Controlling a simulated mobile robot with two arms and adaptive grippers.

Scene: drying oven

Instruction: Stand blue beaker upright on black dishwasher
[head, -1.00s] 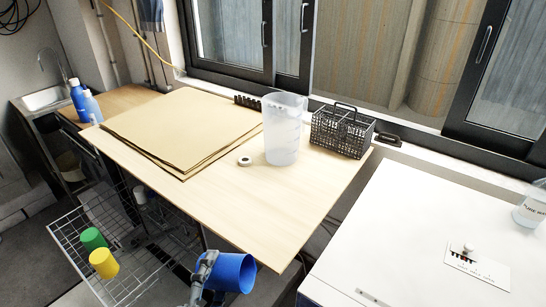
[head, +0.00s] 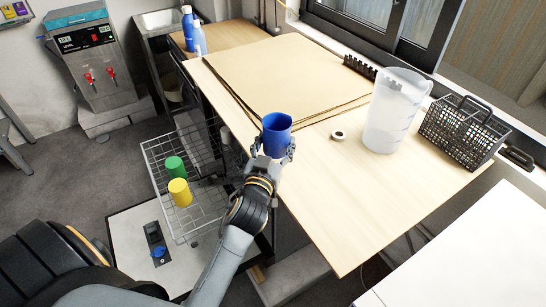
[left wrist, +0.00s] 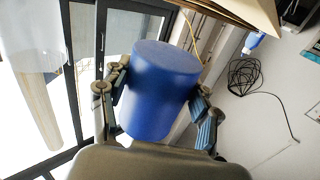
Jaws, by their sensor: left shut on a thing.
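The blue beaker (head: 277,137) is held by my left gripper (head: 273,152), whose fingers are closed around its sides. In the head view it looks roughly upright, its open mouth facing up, at the front edge of the wooden worktop (head: 365,215). I cannot tell whether it touches the top. In the left wrist view the blue beaker (left wrist: 160,90) sits between the gripper's two fingers (left wrist: 158,100). The dark appliance (head: 218,135) behind the pulled-out wire rack may be the black dishwasher; the worktop covers most of it. My right gripper is not in view.
A green cup (head: 176,167) and a yellow cup (head: 180,192) stand in the wire rack (head: 208,205). The worktop's front right is clear.

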